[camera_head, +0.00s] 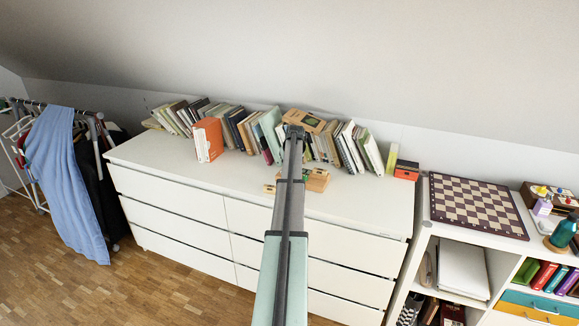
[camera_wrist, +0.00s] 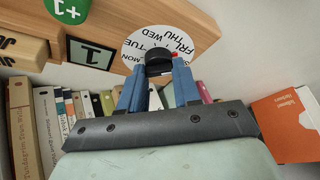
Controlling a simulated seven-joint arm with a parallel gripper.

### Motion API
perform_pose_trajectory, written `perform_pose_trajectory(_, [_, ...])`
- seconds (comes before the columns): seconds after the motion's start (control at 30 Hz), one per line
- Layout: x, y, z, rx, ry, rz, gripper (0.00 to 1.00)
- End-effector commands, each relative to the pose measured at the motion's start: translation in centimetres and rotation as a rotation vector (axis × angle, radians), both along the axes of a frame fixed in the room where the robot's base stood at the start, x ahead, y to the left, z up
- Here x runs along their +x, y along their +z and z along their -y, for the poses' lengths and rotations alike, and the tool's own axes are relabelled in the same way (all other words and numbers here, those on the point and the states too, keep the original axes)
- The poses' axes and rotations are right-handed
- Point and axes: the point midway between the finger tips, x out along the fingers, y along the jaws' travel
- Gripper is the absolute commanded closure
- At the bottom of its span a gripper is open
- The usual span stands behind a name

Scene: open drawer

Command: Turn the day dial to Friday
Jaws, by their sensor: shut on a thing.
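A wooden calendar board (camera_wrist: 215,28) fills the top of the wrist view, tilted in the picture. It carries a white day dial (camera_wrist: 133,46) with MON, TUE, WED, THU and FRI readable; the rest is hidden by the knob and fingers. A black knob (camera_wrist: 158,58) stands at the dial's centre. A small red mark (camera_wrist: 174,56) shows at the knob's right side, close to FRI. My gripper (camera_wrist: 160,82) is shut on the knob with its blue fingers on either side. In the head view the calendar's wooden top (camera_head: 304,120) shows among the books, partly behind my arm.
A green "+1" disc (camera_wrist: 68,8) and a dark square marked 1 (camera_wrist: 90,54) are on the board. Books line the white dresser (camera_head: 160,165), including an orange book (camera_head: 208,139). Small wooden blocks (camera_head: 318,180) lie in front. The dresser's left top is clear.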

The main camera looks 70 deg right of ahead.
Motion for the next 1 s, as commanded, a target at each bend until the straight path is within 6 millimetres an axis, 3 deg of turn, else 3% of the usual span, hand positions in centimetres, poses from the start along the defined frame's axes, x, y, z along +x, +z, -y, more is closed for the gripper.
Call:
perform_pose_trajectory(0.4, [-0.11, -0.05, -0.01, 0.002, 0.155, -0.002, 0.98])
perform_pose_trajectory(0.9, [-0.12, -0.06, -0.04, 0.003, 0.168, -0.003, 0.98])
perform_pose_trajectory(0.93, [-0.13, -0.06, -0.03, 0.003, 0.168, -0.003, 0.65])
perform_pose_trajectory(1.0, [-0.12, -0.06, -0.02, 0.002, 0.168, -0.002, 0.58])
